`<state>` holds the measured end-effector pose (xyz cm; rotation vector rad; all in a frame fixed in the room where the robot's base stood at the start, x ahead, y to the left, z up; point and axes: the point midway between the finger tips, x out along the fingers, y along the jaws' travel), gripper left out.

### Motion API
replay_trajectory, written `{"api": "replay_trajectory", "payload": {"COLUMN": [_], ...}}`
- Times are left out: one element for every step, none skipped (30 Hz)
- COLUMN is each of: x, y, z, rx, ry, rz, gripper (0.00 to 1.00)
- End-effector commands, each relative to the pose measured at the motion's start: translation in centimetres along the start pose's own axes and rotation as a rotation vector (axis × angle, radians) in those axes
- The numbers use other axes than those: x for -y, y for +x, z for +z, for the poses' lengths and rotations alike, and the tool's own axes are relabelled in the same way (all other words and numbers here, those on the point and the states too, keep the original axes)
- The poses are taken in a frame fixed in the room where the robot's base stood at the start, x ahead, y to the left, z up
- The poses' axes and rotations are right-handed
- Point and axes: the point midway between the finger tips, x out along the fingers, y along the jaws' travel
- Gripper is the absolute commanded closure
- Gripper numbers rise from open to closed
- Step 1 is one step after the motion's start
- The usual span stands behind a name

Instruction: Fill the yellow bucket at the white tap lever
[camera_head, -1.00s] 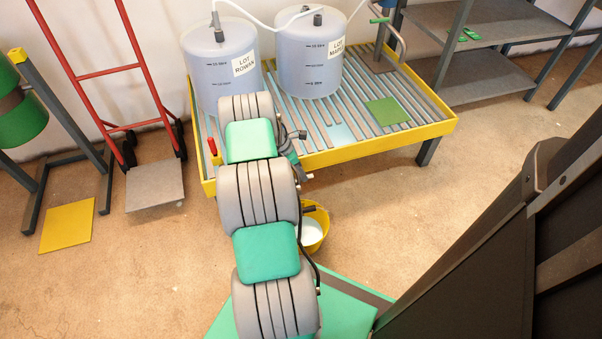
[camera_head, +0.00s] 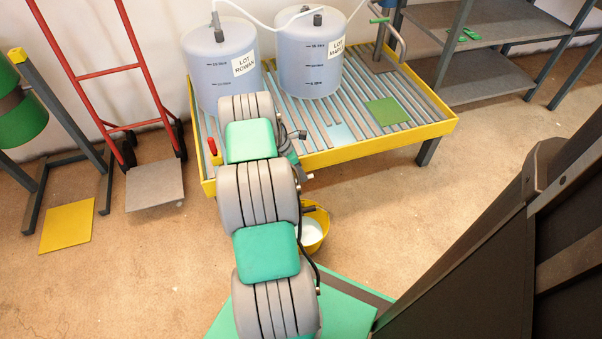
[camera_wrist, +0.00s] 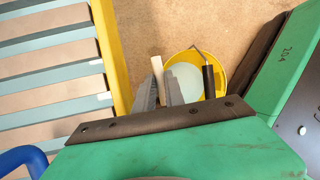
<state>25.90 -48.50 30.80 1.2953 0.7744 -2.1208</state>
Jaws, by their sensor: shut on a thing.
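The yellow bucket (camera_head: 322,218) stands on the floor in front of the yellow-edged slatted stand, partly hidden by my arm in the head view. Pale liquid (camera_head: 309,232) shows inside it. In the wrist view the bucket (camera_wrist: 220,62) is beyond my fingers, its dark-gripped handle over the opening. My gripper (camera_wrist: 163,88) is shut on the white tap lever (camera_wrist: 157,68), a pale bar showing between the grey fingertips. The fingers hide part of the lever and bucket. The tap's spout and any stream are not clearly visible. My arm hides the gripper in the head view.
The slatted stand (camera_head: 390,143) holds two tanks, labelled LOT ROWAN (camera_head: 222,75) and LOT MARLO or similar (camera_head: 310,60). A red lever (camera_head: 212,146) is at its left edge. A red hand truck (camera_head: 150,125) stands left. Floor right of the bucket is open.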

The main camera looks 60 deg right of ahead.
Motion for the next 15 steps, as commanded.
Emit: {"api": "replay_trajectory", "payload": {"x": [0.0, 0.0, 0.0, 0.0, 0.0, 0.1, 0.2, 0.3, 0.5, 0.6, 0.7, 0.8, 0.9, 1.0, 1.0], "y": [0.0, 0.0, 0.0, 0.0, 0.0, 0.0, 0.0, 0.0, 0.1, 0.1, 0.1, 0.1, 0.2, 0.2, 0.2], "z": [0.0, 0.0, 0.0, 0.0, 0.0, 0.0, 0.0, 0.1, 0.0, 0.0, 0.0, -0.1, -0.1, -0.1, -0.1], "rx": [-0.001, -0.001, -0.001, -0.001, -0.002, -0.007, -0.013, -0.020, -0.031, -0.040, -0.048, -0.057, -0.062, -0.066, -0.069], "ry": [-0.001, -0.001, -0.001, 0.000, 0.005, 0.025, 0.051, 0.085, 0.136, 0.175, 0.211, 0.253, 0.278, 0.296, 0.311], "rz": [0.000, 0.000, 0.000, -0.001, -0.003, -0.012, -0.023, -0.035, -0.058, -0.074, -0.090, -0.106, -0.117, -0.123, -0.130], "gripper": [1.00, 1.00, 1.00, 1.00, 1.00, 1.00, 1.00, 1.00, 1.00, 1.00, 1.00, 1.00, 1.00, 1.00, 1.00]}}
